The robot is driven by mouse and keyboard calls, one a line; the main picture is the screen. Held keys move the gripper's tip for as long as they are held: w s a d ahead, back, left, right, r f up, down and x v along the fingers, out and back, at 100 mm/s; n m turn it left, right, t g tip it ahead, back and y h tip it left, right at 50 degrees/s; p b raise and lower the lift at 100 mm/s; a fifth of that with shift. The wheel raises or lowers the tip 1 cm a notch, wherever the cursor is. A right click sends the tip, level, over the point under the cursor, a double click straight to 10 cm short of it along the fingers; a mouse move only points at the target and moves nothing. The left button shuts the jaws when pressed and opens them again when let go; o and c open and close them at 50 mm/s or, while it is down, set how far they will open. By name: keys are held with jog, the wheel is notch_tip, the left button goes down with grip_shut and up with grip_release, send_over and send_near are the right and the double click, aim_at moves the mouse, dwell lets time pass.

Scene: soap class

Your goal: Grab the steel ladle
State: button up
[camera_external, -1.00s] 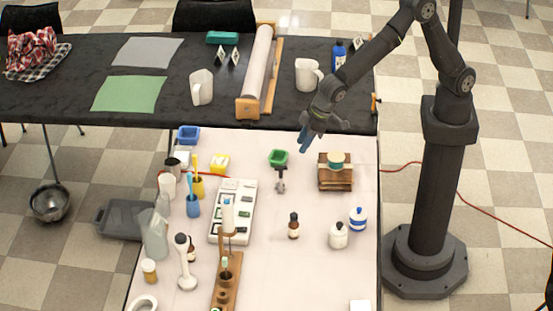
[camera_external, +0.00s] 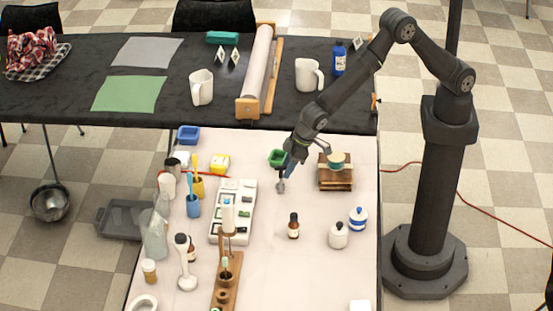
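A small grey metallic item with a short stem (camera_external: 281,187), which looks like the steel ladle, is on the white table just in front of a green bin. My gripper (camera_external: 287,172) points down right over its upper end and hides part of it. The fingers are small and dark here, so I cannot tell whether they touch it or how far apart they are.
The green bin (camera_external: 276,157) is just behind and left of my gripper. A wooden block stack (camera_external: 336,181) with a round tin stands to the right. A brown bottle (camera_external: 293,227) is in front, and a white tray (camera_external: 247,190) is at left.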

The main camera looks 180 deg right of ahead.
aim_at(281, 175)
jog(key=shift+x, duration=2.65)
jog(key=shift+d+r, duration=0.1)
jog(key=shift+d, duration=0.05)
jog(key=shift+c, duration=0.5)
grip_shut()
